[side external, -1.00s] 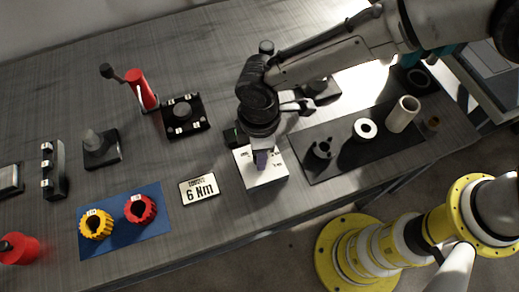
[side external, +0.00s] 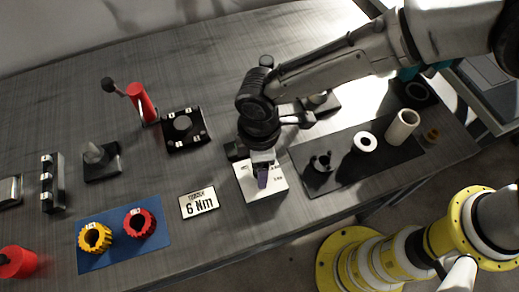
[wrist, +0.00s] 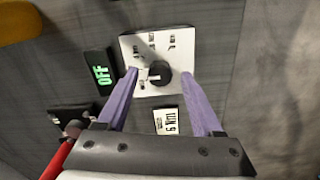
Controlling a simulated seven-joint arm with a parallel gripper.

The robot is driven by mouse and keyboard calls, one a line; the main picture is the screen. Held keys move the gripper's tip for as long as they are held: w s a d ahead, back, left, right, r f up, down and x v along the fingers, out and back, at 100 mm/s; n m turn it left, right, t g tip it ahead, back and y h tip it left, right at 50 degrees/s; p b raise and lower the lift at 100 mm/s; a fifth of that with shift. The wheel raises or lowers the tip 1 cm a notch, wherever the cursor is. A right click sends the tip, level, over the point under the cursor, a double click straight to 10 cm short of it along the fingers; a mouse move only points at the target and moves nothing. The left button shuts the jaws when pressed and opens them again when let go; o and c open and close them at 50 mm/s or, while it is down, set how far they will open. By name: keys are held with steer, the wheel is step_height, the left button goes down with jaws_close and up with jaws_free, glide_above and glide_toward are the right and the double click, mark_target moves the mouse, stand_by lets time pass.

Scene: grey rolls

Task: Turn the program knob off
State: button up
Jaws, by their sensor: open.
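The program knob (wrist: 158,74) is a round black dial with a pale pointer mark, on a white panel (wrist: 134,45) with small printed labels around it. In the wrist view the display (wrist: 102,73) beside the panel reads OFF in green. My gripper (wrist: 158,76) has purple fingers, open, one on each side of the knob. Whether they touch the knob I cannot tell. In the side view my gripper (side external: 262,178) is over the white panel (side external: 247,183) and hides the knob.
A "6 Nm" sign (side external: 198,202) lies left of the panel. A blue mat (side external: 122,252) with yellow and red rings is further left. A dark mat (side external: 345,172) with grey rolls is on the right. A red-handled lever (side external: 143,100) stands behind left.

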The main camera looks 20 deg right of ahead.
step_height(320, 180, up, 13)
steer(key=shift+r, duration=0.2)
stand_by(0.6)
